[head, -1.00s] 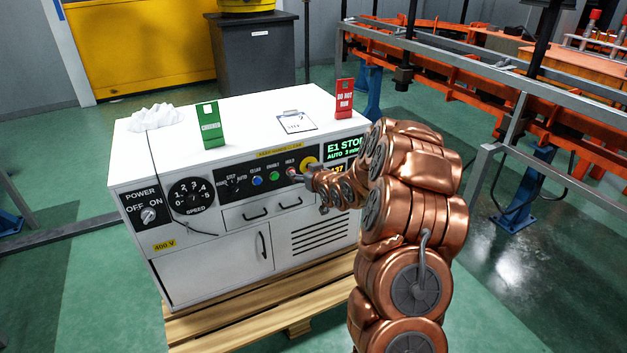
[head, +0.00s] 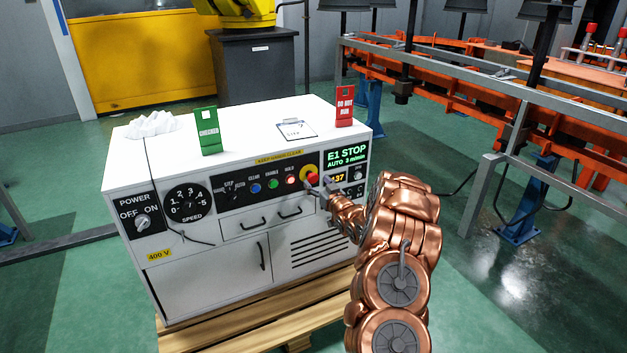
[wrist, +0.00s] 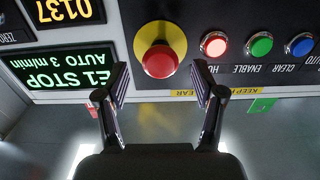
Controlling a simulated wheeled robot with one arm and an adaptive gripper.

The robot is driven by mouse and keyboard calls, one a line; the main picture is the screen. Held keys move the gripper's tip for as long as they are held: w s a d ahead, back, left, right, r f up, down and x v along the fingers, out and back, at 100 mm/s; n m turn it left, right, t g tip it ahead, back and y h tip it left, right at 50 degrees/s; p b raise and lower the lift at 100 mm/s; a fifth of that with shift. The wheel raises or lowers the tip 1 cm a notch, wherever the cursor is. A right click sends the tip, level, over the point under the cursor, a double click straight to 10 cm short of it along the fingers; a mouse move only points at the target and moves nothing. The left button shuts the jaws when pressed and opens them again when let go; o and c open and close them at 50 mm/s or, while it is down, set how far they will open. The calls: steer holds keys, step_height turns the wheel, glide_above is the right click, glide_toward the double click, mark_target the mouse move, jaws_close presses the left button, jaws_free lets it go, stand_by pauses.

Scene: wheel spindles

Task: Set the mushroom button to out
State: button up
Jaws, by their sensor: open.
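The mushroom button is a red cap (wrist: 160,61) on a yellow round plate (wrist: 143,36), seen at the top middle of the wrist view. In the head view the mushroom button (head: 311,179) is at the right part of the panel, left of the green E1 STOP screen (head: 346,154). My gripper (wrist: 161,84) is open and empty, its fingers apart on either side below the red cap in the wrist view. In the head view my gripper (head: 325,188) is close to the button. Whether a finger touches it cannot be told.
The red HOLD button (wrist: 214,44), green button (wrist: 261,45) and blue button (wrist: 299,45) are beside the mushroom button. The white cabinet (head: 215,260) stands on a wooden pallet (head: 250,320). A green tag (head: 209,130), clipboard (head: 297,130) and red tag (head: 345,105) are on top.

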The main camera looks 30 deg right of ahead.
mark_target(314, 179)
steer(key=shift+w+f, duration=0.1)
steer(key=shift+w, duration=0.85)
steer(key=shift+w+d, duration=0.1)
steer(key=shift+w, duration=0.75)
jaws_close()
